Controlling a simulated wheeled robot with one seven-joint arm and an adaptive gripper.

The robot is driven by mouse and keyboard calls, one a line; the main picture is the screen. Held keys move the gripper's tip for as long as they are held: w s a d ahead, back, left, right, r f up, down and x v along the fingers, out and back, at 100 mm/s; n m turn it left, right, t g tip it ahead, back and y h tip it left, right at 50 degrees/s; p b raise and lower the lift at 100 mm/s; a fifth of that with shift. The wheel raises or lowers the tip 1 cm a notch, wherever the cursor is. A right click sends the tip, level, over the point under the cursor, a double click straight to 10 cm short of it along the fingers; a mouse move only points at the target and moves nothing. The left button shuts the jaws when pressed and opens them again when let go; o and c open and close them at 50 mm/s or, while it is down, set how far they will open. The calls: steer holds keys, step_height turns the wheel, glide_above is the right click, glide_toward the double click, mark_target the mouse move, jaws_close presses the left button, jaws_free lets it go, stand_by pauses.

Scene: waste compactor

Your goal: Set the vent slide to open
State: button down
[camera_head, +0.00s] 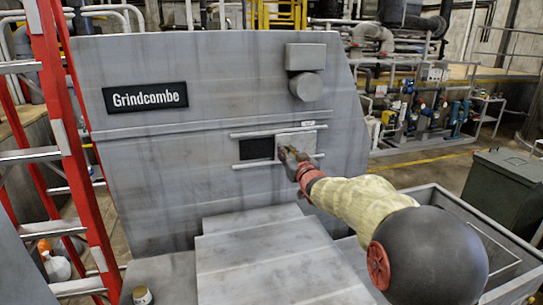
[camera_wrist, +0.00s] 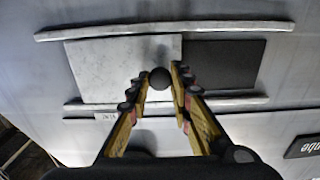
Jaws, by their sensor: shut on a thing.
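The vent slide (camera_head: 305,138) is a light grey plate between two horizontal rails on the grey Grindcombe machine (camera_head: 210,85). It covers the right part of the vent in the head view. A dark vent area (camera_head: 256,149) shows uncovered to its left. The wrist view is turned over, so the slide (camera_wrist: 95,65) is left and the dark area (camera_wrist: 225,65) right. My gripper (camera_head: 286,154) is at the slide's left part, its fingers closed on the dark round knob (camera_wrist: 160,78). In the head view the gripper hides the knob.
A red ladder (camera_head: 75,150) stands at the left. A grey stepped surface (camera_head: 265,250) lies below the slide. A green box (camera_head: 505,190) and an open grey bin (camera_head: 505,265) are at the right. A small label (camera_wrist: 105,117) sits by one rail.

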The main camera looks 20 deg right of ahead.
steer(key=shift+d+r, duration=0.1)
steer(key=shift+d, duration=0.7)
steer(key=c, duration=1.6)
jaws_free()
steer(key=shift+d, duration=0.2)
steer(key=s, duration=1.2)
